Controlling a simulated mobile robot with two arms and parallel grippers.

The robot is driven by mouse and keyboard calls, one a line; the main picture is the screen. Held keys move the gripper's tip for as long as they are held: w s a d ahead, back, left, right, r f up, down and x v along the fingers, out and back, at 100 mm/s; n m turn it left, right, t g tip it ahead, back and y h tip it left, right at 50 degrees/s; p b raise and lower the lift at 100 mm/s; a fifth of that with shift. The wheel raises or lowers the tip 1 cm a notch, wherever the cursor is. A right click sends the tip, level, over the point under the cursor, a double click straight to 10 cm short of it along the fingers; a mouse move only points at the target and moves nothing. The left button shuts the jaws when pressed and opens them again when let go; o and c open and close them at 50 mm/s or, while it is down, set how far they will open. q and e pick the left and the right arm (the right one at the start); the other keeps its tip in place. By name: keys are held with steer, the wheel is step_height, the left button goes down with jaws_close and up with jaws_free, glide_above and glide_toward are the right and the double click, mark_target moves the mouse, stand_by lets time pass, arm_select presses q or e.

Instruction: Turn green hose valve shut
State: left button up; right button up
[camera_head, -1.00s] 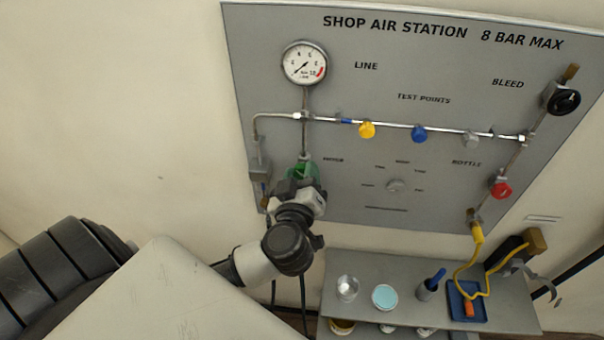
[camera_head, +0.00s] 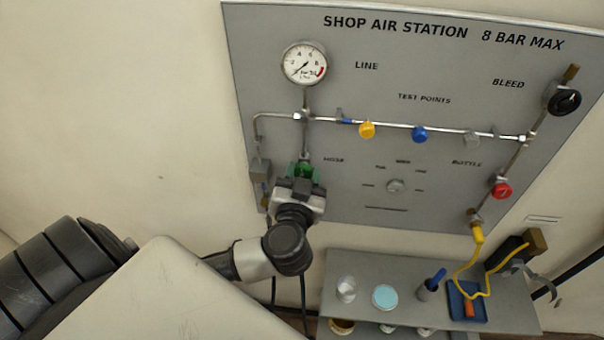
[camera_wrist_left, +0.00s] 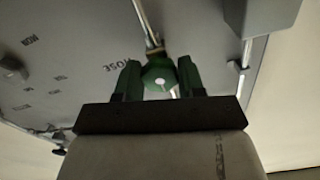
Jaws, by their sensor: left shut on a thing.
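The green hose valve (camera_head: 304,171) is on the pipe below the gauge, by the HOSE label at the panel's lower left. My left gripper (camera_head: 301,180) comes up from below and is shut on it. In the left wrist view the round green knob (camera_wrist_left: 159,77) sits between the two fingers of my left gripper (camera_wrist_left: 160,82), which look dark green there. In the head view the gripper hides the lower part of the valve.
The gauge (camera_head: 304,64) is above the valve. A grey block (camera_head: 260,170) on a side pipe is close left. Yellow (camera_head: 367,130), blue (camera_head: 419,134) and red (camera_head: 501,191) knobs are farther right. A shelf (camera_head: 405,268) with cups and a blue tray (camera_head: 480,312) is below.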

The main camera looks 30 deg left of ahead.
arm_select(q)
steer(key=shift+a+r+m, duration=0.1)
steer(key=shift+r+m, duration=0.05)
steer(key=shift+m, duration=0.15)
steer(key=o, duration=0.9)
steer(key=shift+w, duration=0.1)
steer(key=shift+o, duration=0.2)
steer(key=b+v, duration=0.3)
steer(key=v, duration=0.8)
